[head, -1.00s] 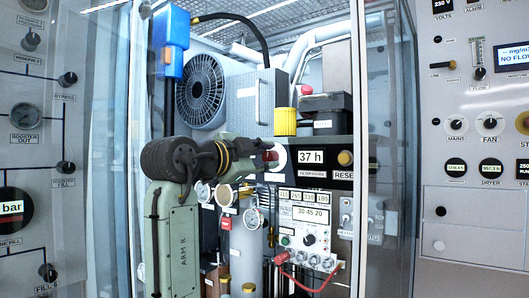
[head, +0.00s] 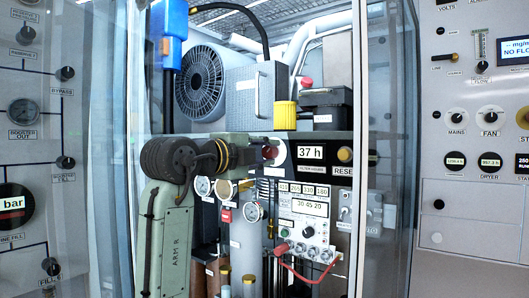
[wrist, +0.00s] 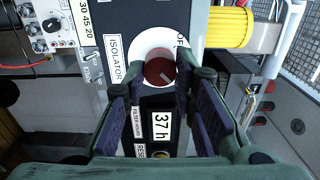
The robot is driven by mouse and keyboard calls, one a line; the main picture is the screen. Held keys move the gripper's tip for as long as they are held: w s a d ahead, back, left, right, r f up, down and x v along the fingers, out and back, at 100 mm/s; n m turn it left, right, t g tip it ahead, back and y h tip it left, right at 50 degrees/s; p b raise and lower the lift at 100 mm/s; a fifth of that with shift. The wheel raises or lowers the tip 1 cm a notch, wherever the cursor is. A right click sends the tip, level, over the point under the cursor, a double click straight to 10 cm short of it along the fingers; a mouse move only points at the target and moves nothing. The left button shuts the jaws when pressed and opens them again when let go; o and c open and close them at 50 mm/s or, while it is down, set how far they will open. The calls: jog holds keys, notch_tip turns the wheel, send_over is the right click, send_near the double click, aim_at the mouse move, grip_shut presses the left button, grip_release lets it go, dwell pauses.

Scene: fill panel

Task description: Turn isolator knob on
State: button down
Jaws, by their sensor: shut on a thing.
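The isolator knob (wrist: 160,70) is dark red and round, on a white disc beside the ISOLATOR label (wrist: 114,59). A light pointer mark slants across its face. The OFF lettering on the disc is partly covered by a finger. My gripper (wrist: 157,86) has its dark pads on either side of the knob and is shut on it. Part of the knob and the finger contact are hidden there.
The 37 h display (head: 311,152) and RESET button (head: 345,154) lie right of the knob. A yellow cylinder (head: 285,116) stands just above. Gauges (head: 252,212) and a red hose (head: 306,278) are below. A glass-edged cabinet frame (head: 128,150) stands to the left.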

dwell(0.3)
jog(key=c, duration=1.3)
grip_release()
jog(key=v, duration=1.2)
jog(key=shift+a, duration=0.1)
